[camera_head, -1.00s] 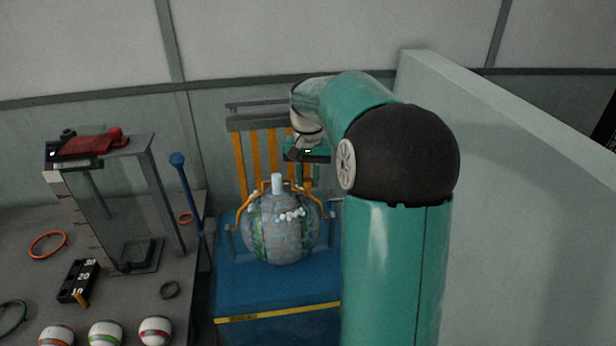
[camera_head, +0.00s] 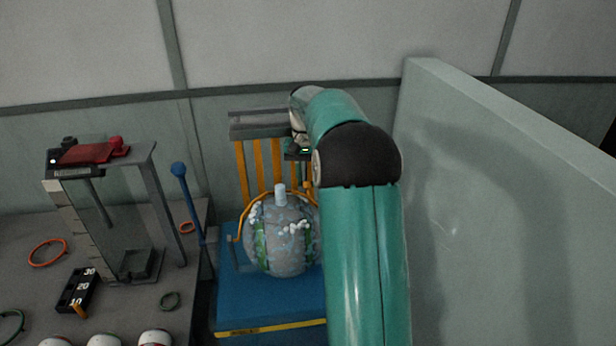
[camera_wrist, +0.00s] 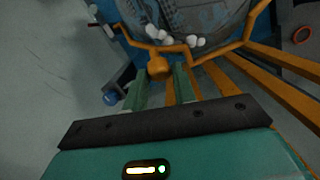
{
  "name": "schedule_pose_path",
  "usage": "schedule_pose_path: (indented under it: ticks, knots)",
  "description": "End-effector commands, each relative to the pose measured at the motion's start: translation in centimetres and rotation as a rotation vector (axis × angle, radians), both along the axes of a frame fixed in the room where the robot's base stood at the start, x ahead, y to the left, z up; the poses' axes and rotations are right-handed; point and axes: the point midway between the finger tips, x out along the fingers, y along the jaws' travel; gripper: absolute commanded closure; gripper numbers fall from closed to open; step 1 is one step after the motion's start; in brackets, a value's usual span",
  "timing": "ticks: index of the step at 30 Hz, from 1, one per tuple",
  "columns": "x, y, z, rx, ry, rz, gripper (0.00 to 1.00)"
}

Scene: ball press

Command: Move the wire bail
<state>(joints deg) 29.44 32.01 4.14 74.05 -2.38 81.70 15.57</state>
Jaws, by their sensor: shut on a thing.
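The wire bail (camera_head: 241,226) is a thin orange wire frame around a large grey patterned ball (camera_head: 285,247). The ball sits on a blue base (camera_head: 240,300) and has a pale post (camera_head: 280,193) on top. In the wrist view the bail (camera_wrist: 226,52) crosses in front of the ball, with a rounded orange knob (camera_wrist: 158,66) on it. My gripper (camera_wrist: 160,78) is shut on the bail at this knob, its two green fingers on either side. In the head view my arm hides the bail's right side and my fingertips.
Orange slats (camera_head: 258,160) stand behind the ball. A blue-knobbed lever (camera_head: 180,170) rises to its left. A grey table at left carries a clear-walled stand (camera_head: 120,225), a numbered block (camera_head: 77,290), rings and several balls. A pale partition (camera_head: 450,150) stands close on the right.

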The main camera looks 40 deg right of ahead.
Motion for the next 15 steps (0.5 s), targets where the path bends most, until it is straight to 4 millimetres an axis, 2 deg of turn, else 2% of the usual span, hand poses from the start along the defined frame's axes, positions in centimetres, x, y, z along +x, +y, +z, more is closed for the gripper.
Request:
schedule_pose_path:
  ticks: [15]
  knots:
    - [0.38, 0.13, -0.61, 0.000, -0.010, 0.003, 1.00]
